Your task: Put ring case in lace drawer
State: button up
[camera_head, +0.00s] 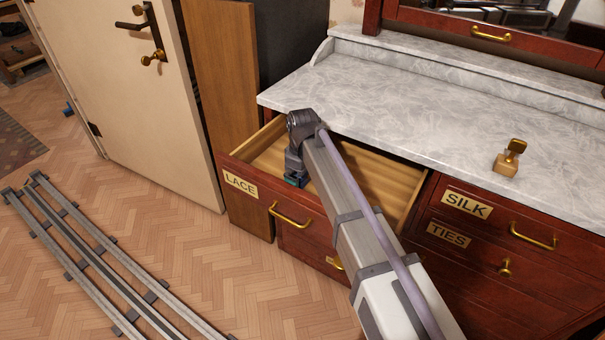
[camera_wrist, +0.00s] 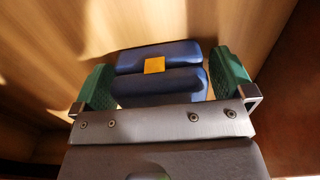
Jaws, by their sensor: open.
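The lace drawer (camera_head: 395,190), labelled LACE, is pulled open under the marble top in the head view. My arm reaches down into it, and my gripper (camera_head: 294,181) is low inside, partly hidden by the arm. In the wrist view my gripper (camera_wrist: 165,82) is open, its green pads on either side of a dark blue case (camera_wrist: 155,88) with a small yellow-orange patch, which I take as the ring case. The case appears to rest on the wooden drawer floor (camera_wrist: 225,18).
The marble dresser top (camera_head: 430,90) overhangs the drawer's back. A small brass-and-wood object (camera_head: 510,158) stands on it at right. Shut SILK (camera_head: 490,225) and TIES (camera_head: 470,250) drawers are at right. A pale door (camera_head: 125,100) stands left; rails (camera_head: 85,260) cross the floor.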

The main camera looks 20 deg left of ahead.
notch_tip(320, 180, up, 12)
jog(key=p, duration=1.2)
jog(key=shift+r, duration=0.2)
jog(key=s+d+m, duration=0.3)
jog(key=d+m, duration=0.1)
jog(key=d, duration=0.8)
jog(key=s+d+m, duration=0.3)
jog(key=d+m, duration=0.1)
jog(key=d, duration=0.8)
jog(key=s+d+m, duration=0.7)
jog(key=s+d, duration=0.3)
jog(key=d, duration=0.4)
jog(key=r+p, duration=0.2)
jog(key=p, duration=0.1)
jog(key=r+p, duration=0.1)
jog(key=r, duration=0.1)
jog(key=shift+w+a+r, duration=0.1)
jog(key=shift+w+a, duration=0.2)
jog(key=shift+w, duration=0.05)
